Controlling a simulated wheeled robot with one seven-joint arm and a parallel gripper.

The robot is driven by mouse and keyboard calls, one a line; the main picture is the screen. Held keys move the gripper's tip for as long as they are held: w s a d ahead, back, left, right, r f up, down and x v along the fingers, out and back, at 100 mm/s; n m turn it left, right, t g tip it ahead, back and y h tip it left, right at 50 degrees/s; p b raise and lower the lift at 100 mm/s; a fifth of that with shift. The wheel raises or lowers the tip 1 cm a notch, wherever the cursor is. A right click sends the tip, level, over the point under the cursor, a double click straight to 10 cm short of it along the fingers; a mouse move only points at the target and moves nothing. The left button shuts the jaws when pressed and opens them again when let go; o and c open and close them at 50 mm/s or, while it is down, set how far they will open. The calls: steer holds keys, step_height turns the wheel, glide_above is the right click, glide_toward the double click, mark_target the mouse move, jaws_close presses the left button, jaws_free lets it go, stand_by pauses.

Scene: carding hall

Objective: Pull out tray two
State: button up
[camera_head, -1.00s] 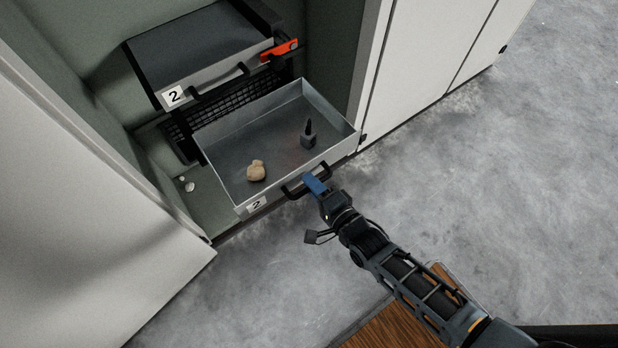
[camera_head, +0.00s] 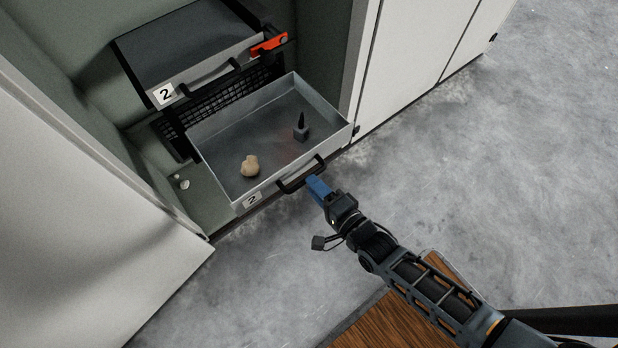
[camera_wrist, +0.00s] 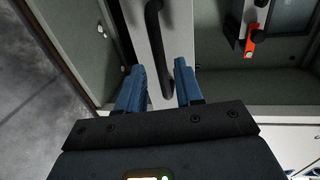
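The pulled-out lower tray (camera_head: 222,182) is a shallow grey metal box with a "2" label (camera_head: 252,199) on its front. A beige lump (camera_head: 250,166) and a small dark block with a spike (camera_head: 301,130) lie in it. Its black handle (camera_head: 290,184) also shows in the wrist view (camera_wrist: 154,35). My gripper (camera_head: 314,184) is open near the handle's right end. In the wrist view the blue fingers (camera_wrist: 158,72) are spread either side of the handle's near end; contact cannot be told. The upper tray (camera_head: 200,82) also bears a "2" label (camera_head: 164,94).
An orange latch (camera_head: 268,45) is at the upper tray's right corner. A black mesh (camera_head: 235,97) sits behind the lower tray. Pale cabinet panels stand left (camera_head: 80,220) and right (camera_head: 408,60). Small white bits (camera_head: 182,183) lie inside the cabinet. The concrete floor at right is clear.

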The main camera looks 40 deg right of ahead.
steer(key=shift+s+r, duration=0.2)
steer(key=shift+s, duration=0.8)
steer(key=shift+s+r, duration=0.15)
steer(key=shift+s, duration=0.8)
